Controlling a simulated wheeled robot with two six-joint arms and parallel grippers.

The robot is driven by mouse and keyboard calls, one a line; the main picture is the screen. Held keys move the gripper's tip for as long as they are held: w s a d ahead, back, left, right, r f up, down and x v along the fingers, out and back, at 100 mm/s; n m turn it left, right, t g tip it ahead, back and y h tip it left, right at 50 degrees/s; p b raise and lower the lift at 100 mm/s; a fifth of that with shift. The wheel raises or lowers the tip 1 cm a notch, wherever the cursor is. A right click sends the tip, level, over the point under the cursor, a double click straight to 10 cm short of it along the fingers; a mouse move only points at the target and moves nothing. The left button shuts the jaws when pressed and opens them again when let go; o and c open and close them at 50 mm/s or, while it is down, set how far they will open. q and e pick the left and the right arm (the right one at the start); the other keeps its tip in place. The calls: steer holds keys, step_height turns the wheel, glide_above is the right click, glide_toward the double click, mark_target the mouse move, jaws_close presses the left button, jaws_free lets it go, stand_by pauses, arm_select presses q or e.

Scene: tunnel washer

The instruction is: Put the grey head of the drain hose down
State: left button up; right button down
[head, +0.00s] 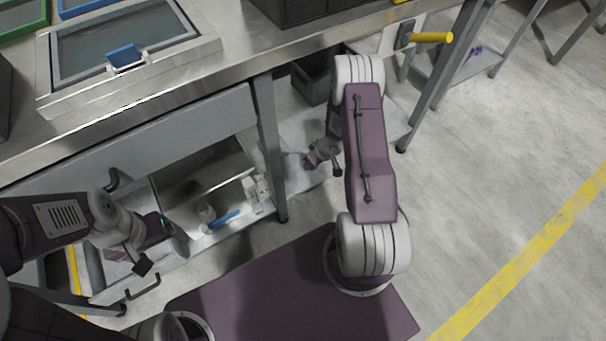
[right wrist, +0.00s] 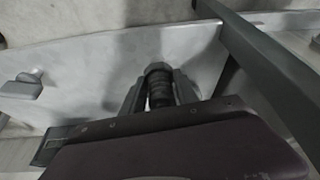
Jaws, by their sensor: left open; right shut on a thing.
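The grey head of the drain hose (right wrist: 158,69) shows in the right wrist view between the fingers of my right gripper (right wrist: 160,92), with a dark ribbed part below it. The fingers are shut on it from both sides. In the head view my right gripper (head: 322,163) is low beside a bench leg, over the pale lower shelf; the hose head is too small to make out there. My left gripper (head: 150,249) is open and empty at lower left, in front of the lower shelf.
A steel bench (head: 210,97) runs across the top, with a grey leg (head: 269,150) left of my right gripper. A blue-and-white item (head: 222,220) lies on the lower shelf. A dark bin (head: 312,82) stands under the bench. Open floor (head: 500,180) lies to the right.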

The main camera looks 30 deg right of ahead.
steer(key=w+a+f, duration=0.2)
steer(key=shift+w+a+f+b, duration=0.1)
steer(key=shift+w+a+b, duration=0.1)
steer(key=shift+w+b, duration=0.15)
step_height(320, 180, down, 4)
steer(key=b, duration=0.4)
steer(key=shift+f, duration=0.15)
steer(key=shift+r+p, duration=0.2)
steer(key=shift+p, duration=0.1)
steer(key=shift+f, duration=0.15)
steer(key=c, duration=0.9)
jaws_free()
arm_select(q)
step_height(320, 180, down, 5)
steer(key=shift+f, duration=0.1)
